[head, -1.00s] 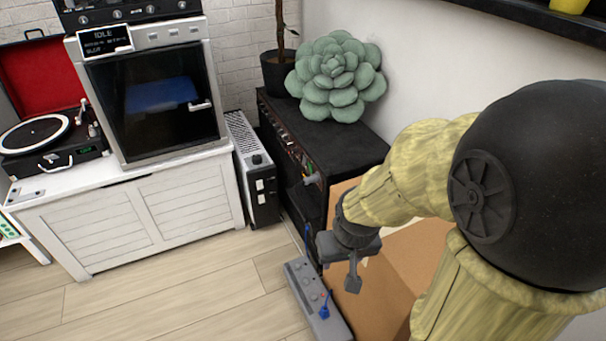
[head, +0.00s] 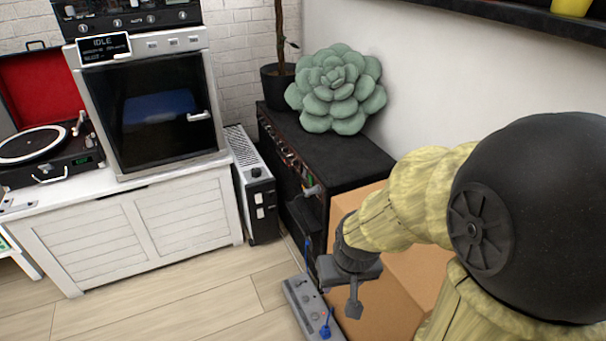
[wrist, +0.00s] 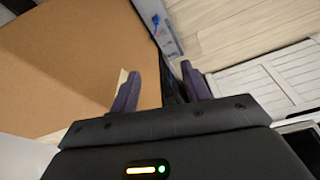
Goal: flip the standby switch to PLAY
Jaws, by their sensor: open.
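The black amplifier (head: 335,158) stands against the right wall, with a row of knobs on its control panel (head: 282,146) facing left. The standby switch is too small to make out among the controls. My gripper (head: 354,305) hangs low in front of the amplifier, pointing down and apart from the panel. In the wrist view my gripper (wrist: 160,76) is open, its two dark fingers apart with nothing held between them.
A cardboard box (head: 400,285) stands beside my arm. A grey power strip (head: 312,308) with a blue plug lies on the floor. A heater (head: 254,185) and white cabinet (head: 130,225) stand left. A succulent cushion (head: 336,88) tops the amplifier. Floor at front left is clear.

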